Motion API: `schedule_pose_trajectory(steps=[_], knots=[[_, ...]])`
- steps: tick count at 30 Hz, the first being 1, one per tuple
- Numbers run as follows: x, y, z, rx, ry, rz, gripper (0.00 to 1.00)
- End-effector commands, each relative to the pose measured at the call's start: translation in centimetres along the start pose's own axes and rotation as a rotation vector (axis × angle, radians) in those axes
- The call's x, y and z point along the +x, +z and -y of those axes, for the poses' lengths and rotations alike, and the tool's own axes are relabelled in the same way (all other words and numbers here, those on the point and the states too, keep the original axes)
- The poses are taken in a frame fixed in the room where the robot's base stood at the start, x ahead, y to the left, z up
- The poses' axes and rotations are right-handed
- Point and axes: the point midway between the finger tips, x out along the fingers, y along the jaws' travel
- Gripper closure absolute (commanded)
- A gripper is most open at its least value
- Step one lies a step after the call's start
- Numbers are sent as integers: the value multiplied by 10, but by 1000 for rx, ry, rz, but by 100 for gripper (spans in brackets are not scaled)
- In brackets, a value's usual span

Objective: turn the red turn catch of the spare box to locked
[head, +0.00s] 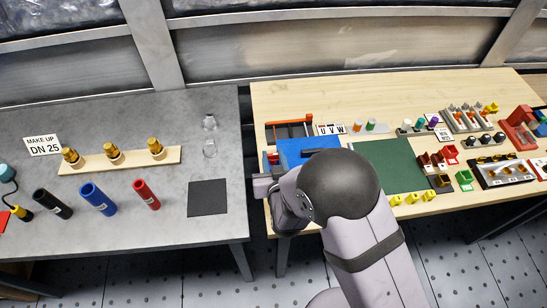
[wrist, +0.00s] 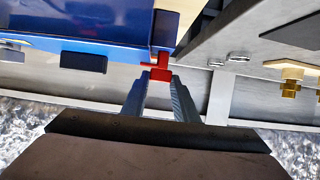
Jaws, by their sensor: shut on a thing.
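The spare box is blue. It stands near the left edge of the wooden table in the head view (head: 308,146), and its blue side fills the upper left of the wrist view (wrist: 75,38). The red turn catch (wrist: 160,73) is at the box's right end in the wrist view, with a short red arm pointing left. My gripper (wrist: 160,84) is shut on the catch, its two grey fingers on either side of it. In the head view my arm hides part of the box and the fingertips. I cannot tell the catch's marked position.
A grey table (head: 120,222) stands left, across a narrow gap, with brass fittings on a board (head: 100,165) and several coloured cylinders. A green mat (head: 392,165) lies right of the box. Small parts and trays crowd the wooden table's right side.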

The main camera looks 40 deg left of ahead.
Motion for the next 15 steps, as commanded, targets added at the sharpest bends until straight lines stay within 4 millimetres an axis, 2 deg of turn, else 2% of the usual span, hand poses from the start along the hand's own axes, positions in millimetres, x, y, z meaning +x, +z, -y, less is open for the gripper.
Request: schedule_pose_trajectory(steps=[2,3,5,15], knots=[[0,-1,0,2,0,-3,96],[0,-1,0,2,0,-3,71],[0,-1,0,2,0,-2,57],[-1,0,0,1,-1,-1,55]])
